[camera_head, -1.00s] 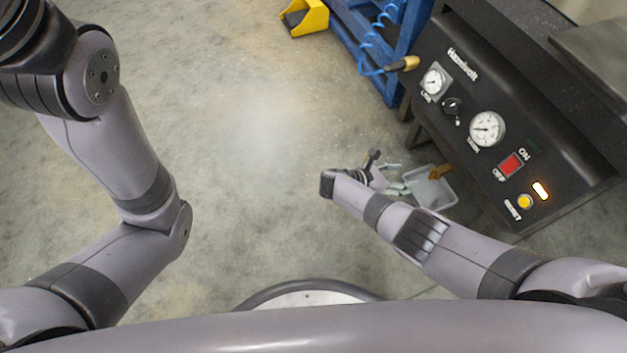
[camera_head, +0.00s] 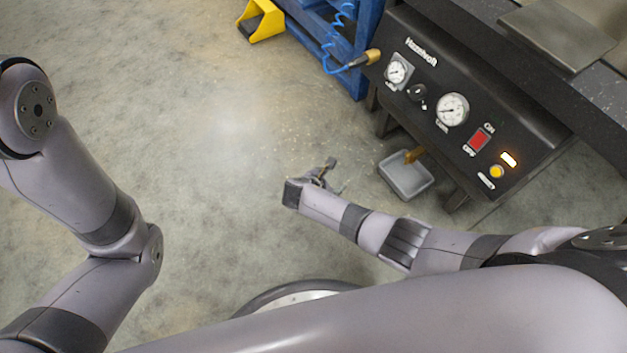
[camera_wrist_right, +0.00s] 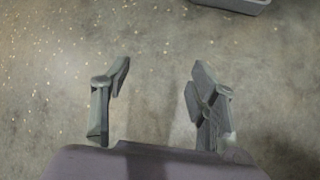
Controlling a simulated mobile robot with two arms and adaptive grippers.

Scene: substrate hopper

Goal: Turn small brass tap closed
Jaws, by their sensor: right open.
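A small brass tap (camera_head: 413,155) sticks out low under the black control panel, above a grey tray. My right gripper (camera_head: 327,172) is to the left of the tap in the head view, apart from it, over bare floor. In the right wrist view its two fingers (camera_wrist_right: 158,88) are spread wide with nothing between them. The tap is not in the right wrist view. My left arm is at the left of the head view, but its gripper is out of the picture.
The black control panel (camera_head: 455,140) has gauges, a red switch and a yellow button. The grey tray (camera_head: 405,187) stands on the floor below the tap; its edge shows in the right wrist view (camera_wrist_right: 243,4). A blue frame (camera_head: 352,55) and a yellow object (camera_head: 262,20) stand behind. Open floor lies left.

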